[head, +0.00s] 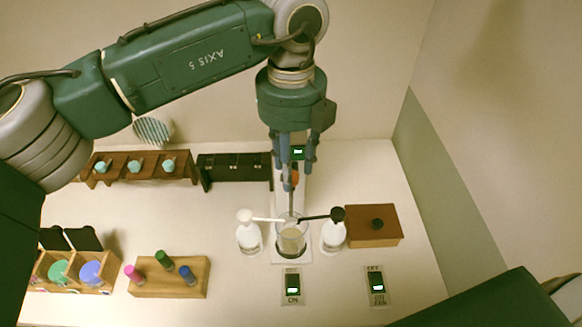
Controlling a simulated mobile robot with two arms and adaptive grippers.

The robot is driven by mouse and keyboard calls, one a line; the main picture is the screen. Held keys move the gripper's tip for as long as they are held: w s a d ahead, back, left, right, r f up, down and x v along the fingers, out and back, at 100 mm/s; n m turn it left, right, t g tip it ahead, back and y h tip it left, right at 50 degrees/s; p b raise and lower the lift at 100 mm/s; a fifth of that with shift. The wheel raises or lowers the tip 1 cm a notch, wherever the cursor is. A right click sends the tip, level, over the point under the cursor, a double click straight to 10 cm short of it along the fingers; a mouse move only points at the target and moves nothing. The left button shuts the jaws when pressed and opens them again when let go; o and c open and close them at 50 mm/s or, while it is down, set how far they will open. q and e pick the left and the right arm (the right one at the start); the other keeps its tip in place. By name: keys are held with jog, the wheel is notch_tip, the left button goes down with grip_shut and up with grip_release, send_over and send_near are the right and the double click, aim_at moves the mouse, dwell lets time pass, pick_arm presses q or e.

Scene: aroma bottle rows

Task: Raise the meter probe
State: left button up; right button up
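The meter stands at the back middle, with a small lit green display (298,152). The probe (291,203) is a thin dark upright stem with an orange-red part near its top. Its lower end goes down into a glass beaker (291,238) of pale liquid. My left gripper (296,178) points down from above, right at the top of the probe. Its blue-grey fingers are spread apart, with the display and the orange-red part showing between them. Whether a finger touches the probe is hard to see. My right gripper is out of view.
White bottle (249,238) and white bottle with black top (333,236) flank the beaker, spouts toward it. A brown box (371,226) is at right. Two switches (292,287) (376,286) are in front. Wooden racks (172,283) (115,180) and a black rack (234,168) stand left.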

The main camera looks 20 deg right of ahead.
pick_arm(q)
jog(key=shift+s+f, duration=0.1)
jog(key=shift+s, duration=0.05)
jog(key=shift+r, duration=0.45)
notch_tip(320, 180, up, 11)
jog(key=shift+a, duration=0.1)
dwell(0.5)
